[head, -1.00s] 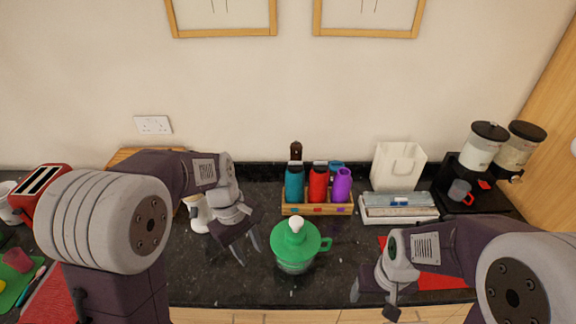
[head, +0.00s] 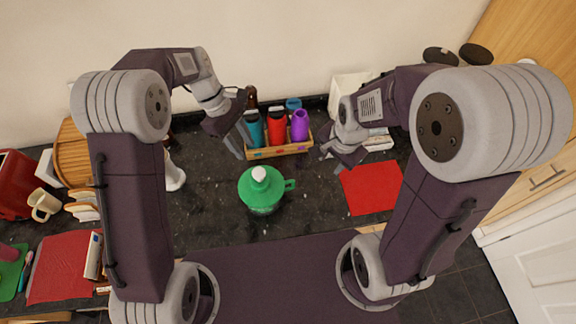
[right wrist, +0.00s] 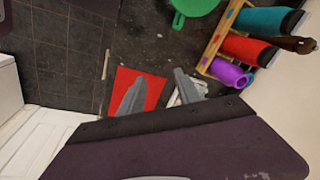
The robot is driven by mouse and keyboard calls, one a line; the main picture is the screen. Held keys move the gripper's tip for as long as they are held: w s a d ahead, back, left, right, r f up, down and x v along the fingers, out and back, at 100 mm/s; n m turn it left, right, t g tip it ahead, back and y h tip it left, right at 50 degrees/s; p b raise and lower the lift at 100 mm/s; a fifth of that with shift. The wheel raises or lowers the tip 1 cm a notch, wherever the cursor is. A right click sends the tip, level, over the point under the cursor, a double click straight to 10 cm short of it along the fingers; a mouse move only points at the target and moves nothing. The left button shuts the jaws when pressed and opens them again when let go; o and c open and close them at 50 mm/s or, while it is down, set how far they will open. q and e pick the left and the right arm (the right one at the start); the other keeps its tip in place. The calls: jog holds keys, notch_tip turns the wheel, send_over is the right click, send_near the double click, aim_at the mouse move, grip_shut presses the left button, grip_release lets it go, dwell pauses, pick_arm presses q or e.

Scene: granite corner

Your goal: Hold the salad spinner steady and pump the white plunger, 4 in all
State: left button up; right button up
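The salad spinner (head: 262,192) stands upright on the dark counter, with a green lid, a green side handle and a white plunger (head: 259,173) on top. Part of its green lid also shows at the top edge of the right wrist view (right wrist: 192,8). My left gripper (head: 240,141) is open and empty, above and behind the spinner to its left, near the bottle crate. My right gripper (head: 332,158) is open and empty, behind the spinner to its right. Its two fingers are apart in the right wrist view (right wrist: 158,92). Neither gripper touches the spinner.
A wooden crate (head: 281,151) with teal, red and purple bottles stands behind the spinner. A red mat (head: 372,188) lies to the right. A white item (head: 174,178) stands to the left. Counter around the spinner is clear.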

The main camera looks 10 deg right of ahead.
jog(key=w+a+f+m, duration=0.2)
jog(key=w+m, duration=0.4)
jog(key=m+g, duration=0.2)
send_over(293, 182)
jog(key=w, duration=0.1)
notch_tip(293, 182, down, 14)
jog(key=shift+d, duration=0.15)
jog(key=shift+s, duration=0.3)
notch_tip(293, 182, down, 8)
jog(key=shift+w+f, duration=0.1)
jog(key=shift+f, duration=0.35)
pick_arm(q)
jog(key=shift+s+a+r, duration=0.1)
jog(key=shift+s+a, duration=0.05)
jog(key=shift+s, duration=0.15)
